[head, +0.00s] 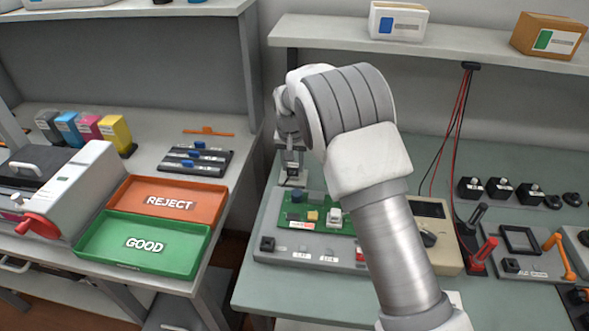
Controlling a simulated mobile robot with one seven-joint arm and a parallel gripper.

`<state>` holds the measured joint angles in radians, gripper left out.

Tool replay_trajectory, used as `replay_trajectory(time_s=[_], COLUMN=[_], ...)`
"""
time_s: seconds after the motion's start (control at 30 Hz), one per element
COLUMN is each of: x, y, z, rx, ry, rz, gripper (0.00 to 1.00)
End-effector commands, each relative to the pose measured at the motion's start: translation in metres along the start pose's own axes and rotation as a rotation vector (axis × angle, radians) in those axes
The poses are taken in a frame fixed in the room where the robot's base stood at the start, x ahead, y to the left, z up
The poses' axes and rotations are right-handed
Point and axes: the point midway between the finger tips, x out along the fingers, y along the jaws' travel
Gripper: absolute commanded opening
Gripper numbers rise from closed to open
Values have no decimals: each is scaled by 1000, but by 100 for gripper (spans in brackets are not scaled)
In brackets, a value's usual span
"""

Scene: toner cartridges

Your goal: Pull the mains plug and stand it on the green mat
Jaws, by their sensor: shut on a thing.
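My gripper (292,168) points down at the back left of the right-hand bench, just behind a grey test fixture. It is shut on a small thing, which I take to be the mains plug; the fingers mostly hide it. A small pale grey block (296,180) shows right at the fingertips, and I cannot tell whether the plug is still seated in it. The right bench has a pale green top (252,292), the only mat-like green surface there; I cannot make out a separate mat. My arm covers the middle of this bench.
The grey fixture (285,247) holds a green circuit board (313,199) close in front of my gripper. A beige meter (437,213), red and black leads and several black parts stand to the right. Green (190,263) and orange trays lie on the left bench. A shelf (455,48) runs above.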

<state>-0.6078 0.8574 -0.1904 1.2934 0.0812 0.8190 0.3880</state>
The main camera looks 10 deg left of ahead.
Motion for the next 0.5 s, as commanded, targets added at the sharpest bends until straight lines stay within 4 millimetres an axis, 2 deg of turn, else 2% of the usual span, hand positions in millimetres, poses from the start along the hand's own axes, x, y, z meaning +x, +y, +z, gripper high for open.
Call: replay_trajectory(time_s=[0.5], x=[-6], y=[0], z=[-1], rx=[0], ry=[1], rz=[0], gripper=[0])
